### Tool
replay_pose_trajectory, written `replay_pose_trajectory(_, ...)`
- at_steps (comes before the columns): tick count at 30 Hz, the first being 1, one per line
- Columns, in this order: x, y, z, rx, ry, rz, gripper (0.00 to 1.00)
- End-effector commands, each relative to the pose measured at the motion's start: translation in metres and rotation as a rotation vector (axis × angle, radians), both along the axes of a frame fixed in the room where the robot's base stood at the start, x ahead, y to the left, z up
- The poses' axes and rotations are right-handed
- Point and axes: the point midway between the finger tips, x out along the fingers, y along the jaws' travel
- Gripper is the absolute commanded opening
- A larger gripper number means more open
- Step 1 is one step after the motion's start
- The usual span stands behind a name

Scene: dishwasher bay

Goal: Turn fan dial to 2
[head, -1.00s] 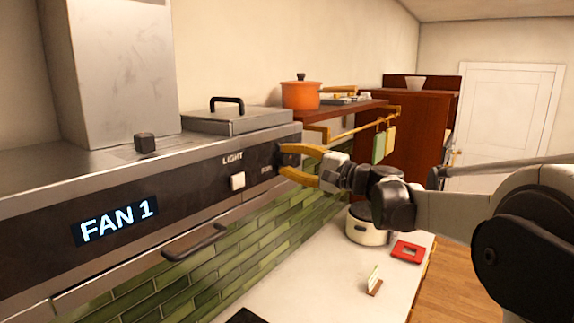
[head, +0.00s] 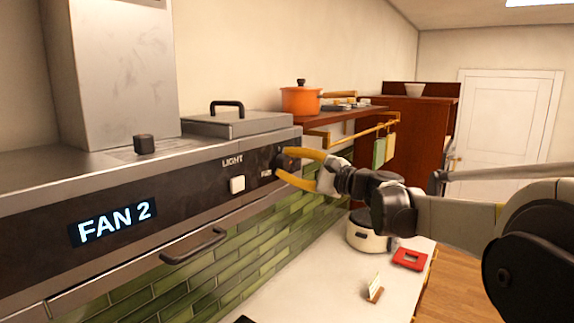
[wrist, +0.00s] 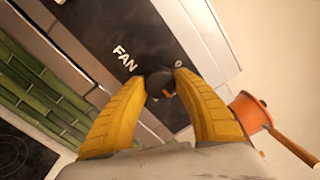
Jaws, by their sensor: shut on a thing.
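The black fan dial (wrist: 158,83) sits on the dark front panel of the range hood, beside the word FAN. My gripper (wrist: 162,84) has its two yellow fingers shut on the dial, one on each side. In the head view my gripper (head: 281,168) reaches the right end of the hood panel from the right, and its fingers partly hide the dial (head: 277,159). The hood display (head: 113,222) reads FAN 2 in light letters.
A white light switch (head: 237,184) is left of the dial. A hood handle (head: 194,246) juts out below the panel. An orange pot (head: 300,101) stands on the wooden shelf to the right. A rice cooker (head: 366,238) and red item (head: 409,259) are on the counter below.

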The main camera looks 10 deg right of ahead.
Motion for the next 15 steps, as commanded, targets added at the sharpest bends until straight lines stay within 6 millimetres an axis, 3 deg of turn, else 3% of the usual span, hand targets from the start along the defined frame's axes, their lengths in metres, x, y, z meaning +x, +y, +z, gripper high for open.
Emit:
replay_pose_trajectory(6,0.0000,0.0001,-0.0005,-0.002,0.000,-0.001,0.04)
replay_pose_trajectory(7,0.0001,0.0000,-0.0006,-0.002,0.000,-0.001,0.37)
replay_pose_trajectory(9,0.0001,0.0000,-0.0005,-0.001,0.000,0.000,0.58)
replay_pose_trajectory(15,0.0000,0.0000,-0.0004,-0.001,0.000,0.000,0.59)
